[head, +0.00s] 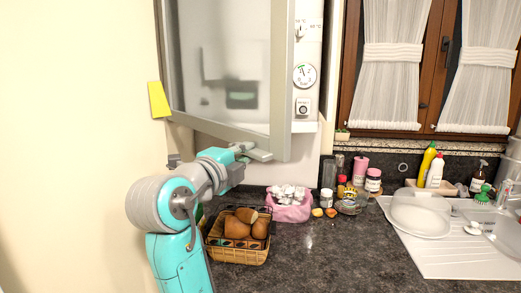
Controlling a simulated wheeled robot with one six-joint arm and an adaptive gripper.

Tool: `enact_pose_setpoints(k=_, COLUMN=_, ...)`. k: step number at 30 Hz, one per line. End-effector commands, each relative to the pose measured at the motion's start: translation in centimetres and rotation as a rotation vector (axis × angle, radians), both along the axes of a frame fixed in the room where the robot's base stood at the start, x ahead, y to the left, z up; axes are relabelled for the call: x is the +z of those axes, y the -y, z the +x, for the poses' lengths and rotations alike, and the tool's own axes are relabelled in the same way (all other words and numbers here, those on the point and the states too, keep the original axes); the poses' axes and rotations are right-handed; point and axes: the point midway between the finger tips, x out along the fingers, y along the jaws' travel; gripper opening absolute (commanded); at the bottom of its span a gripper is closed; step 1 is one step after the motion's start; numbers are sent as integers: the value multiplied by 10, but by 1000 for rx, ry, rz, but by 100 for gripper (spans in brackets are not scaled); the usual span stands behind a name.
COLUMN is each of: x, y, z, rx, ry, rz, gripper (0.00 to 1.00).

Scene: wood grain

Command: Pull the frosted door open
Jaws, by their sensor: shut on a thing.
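The frosted door (228,62) has a grey frame and a milky glass pane and hangs on the wall cabinet at top centre. It stands ajar, its right edge swung out towards me, with a white panel with dials showing to its right. My gripper (257,152) is at the bottom edge of the door, near its lower right corner. It is shut on the door there. The fingertips are small in view, and I cannot tell whether they hold the frame itself or a handle on it.
Below the door, a wicker basket (238,256) with brown items and a pink container (290,211) stand on the dark counter (315,265). A yellow note (159,99) is left of the door. Jars, bottles and a white sink (455,258) are to the right.

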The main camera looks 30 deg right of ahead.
Motion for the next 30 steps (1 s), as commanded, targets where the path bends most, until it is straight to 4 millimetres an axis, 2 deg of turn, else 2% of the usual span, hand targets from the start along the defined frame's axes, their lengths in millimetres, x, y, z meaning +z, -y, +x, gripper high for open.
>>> enact_pose_setpoints(k=7, x=-1, y=-14, z=-2, rx=-27, ry=-3, rz=0, gripper=0)
enact_pose_setpoints(k=19, x=-1, y=-16, z=-2, rx=-29, ry=-3, rz=0, gripper=0)
enact_pose_setpoints(k=20, x=-1, y=-16, z=-2, rx=-29, ry=-3, rz=0, gripper=17)
enact_pose_setpoints(k=21, x=-1, y=-16, z=-2, rx=-29, ry=-3, rz=0, gripper=27)
enact_pose_setpoints(k=23, x=-1, y=-16, z=-2, rx=-29, ry=-3, rz=0, gripper=40)
enact_pose_setpoints(k=30, x=0, y=-16, z=-2, rx=-30, ry=-1, rz=0, gripper=40)
